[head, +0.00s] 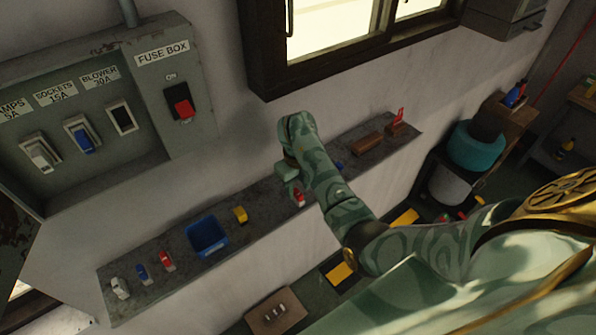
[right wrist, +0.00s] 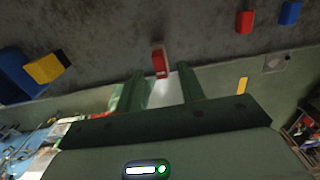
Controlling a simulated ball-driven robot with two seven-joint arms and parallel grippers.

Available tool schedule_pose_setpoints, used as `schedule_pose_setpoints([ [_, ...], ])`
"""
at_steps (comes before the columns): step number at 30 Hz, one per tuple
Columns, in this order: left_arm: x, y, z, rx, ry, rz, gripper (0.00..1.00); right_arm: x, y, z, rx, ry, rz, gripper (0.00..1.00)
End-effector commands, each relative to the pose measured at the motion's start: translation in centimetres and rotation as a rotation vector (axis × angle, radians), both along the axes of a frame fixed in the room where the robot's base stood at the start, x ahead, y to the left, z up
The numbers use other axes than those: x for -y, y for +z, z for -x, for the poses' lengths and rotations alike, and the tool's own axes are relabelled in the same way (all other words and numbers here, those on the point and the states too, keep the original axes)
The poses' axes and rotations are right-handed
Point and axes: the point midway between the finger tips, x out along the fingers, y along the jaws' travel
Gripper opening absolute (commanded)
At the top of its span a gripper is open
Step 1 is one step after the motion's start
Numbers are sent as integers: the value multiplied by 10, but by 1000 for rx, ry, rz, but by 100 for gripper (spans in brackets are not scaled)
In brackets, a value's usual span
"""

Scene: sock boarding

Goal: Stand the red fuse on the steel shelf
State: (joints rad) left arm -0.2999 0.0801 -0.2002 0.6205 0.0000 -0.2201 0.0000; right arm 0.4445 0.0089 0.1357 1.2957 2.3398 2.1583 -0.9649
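A red fuse with a pale part (head: 300,198) is at the front edge of the steel shelf (head: 270,215), below my right gripper (head: 293,183). In the right wrist view the red fuse (right wrist: 160,62) shows between the tips of my right gripper (right wrist: 160,78), with a gap visible on each side. The gripper looks open around it. I cannot tell whether the fuse touches the shelf. Another red fuse (head: 167,261) stands on the shelf's left part, beside a blue fuse (head: 142,272) and a white fuse (head: 119,287). My left gripper is not in view.
A blue bin (head: 207,236) and a yellow block (head: 240,215) stand left of my gripper. To the right, a red block (right wrist: 244,21) and a blue block (right wrist: 290,13) lie on the shelf. The fuse box (head: 187,75) is on the wall at left. Brown blocks (head: 367,142) sit near the shelf's right end.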

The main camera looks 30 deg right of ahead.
Motion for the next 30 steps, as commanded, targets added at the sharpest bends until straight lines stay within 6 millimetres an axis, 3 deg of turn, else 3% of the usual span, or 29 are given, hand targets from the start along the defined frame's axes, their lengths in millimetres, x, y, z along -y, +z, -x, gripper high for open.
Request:
schedule_pose_setpoints([
  [6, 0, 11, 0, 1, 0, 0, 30, 1, 55, -1, 4, -1, 2, 39],
  [12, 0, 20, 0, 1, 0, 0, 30, 1, 89, -1, 2, 0, 3, 39],
  [17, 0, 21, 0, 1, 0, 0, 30, 1, 97, 0, 0, -1, 1, 39],
  [30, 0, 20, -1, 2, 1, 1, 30, 1, 95, 0, -2, -1, 6, 39],
])
